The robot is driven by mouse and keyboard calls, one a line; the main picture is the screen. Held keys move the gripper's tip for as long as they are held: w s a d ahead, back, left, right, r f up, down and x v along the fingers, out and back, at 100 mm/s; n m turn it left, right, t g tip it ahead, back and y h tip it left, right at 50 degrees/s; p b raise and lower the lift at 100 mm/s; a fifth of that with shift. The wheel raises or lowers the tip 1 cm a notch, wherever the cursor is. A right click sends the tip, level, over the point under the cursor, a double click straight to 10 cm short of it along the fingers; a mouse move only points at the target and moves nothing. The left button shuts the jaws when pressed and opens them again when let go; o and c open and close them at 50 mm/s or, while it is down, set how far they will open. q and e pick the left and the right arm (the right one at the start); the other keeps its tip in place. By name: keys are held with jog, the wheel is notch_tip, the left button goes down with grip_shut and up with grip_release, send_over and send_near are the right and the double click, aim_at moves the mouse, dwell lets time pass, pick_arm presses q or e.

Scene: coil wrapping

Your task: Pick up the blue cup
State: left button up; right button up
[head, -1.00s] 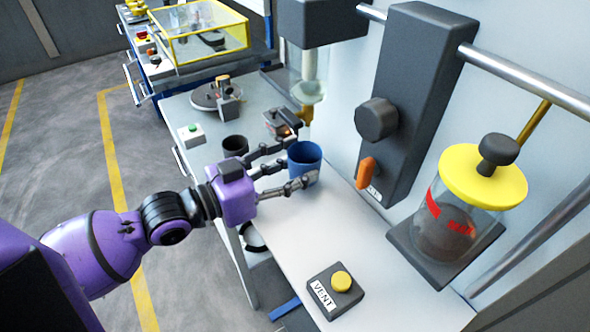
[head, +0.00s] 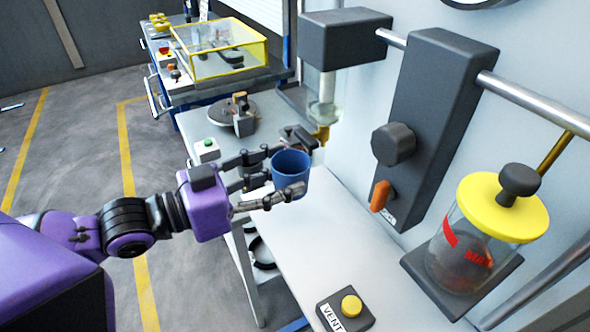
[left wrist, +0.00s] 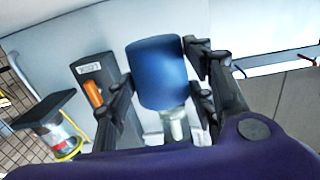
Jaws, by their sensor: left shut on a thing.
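The blue cup (head: 291,174) is upright between the fingers of my left gripper (head: 285,172) in the head view. The gripper is shut on it, with a dark finger on each side of its wall. The cup appears held above the white bench, near its front edge. In the left wrist view the cup (left wrist: 160,75) fills the space between the fingers of the gripper (left wrist: 158,80). The cup's inside shows only partly in the head view. My right gripper is not in view.
The VENT button box (head: 346,310) is at the near end. A yellow-lidded jar (head: 475,240) hangs at right. The middle bench (head: 300,240) is clear.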

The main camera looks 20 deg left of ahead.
pick_arm(q)
jog(key=p+v, duration=0.2)
jog(key=v, duration=1.1)
jog(key=shift+s+a+f, duration=0.2)
jog(key=shift+s+f, duration=0.05)
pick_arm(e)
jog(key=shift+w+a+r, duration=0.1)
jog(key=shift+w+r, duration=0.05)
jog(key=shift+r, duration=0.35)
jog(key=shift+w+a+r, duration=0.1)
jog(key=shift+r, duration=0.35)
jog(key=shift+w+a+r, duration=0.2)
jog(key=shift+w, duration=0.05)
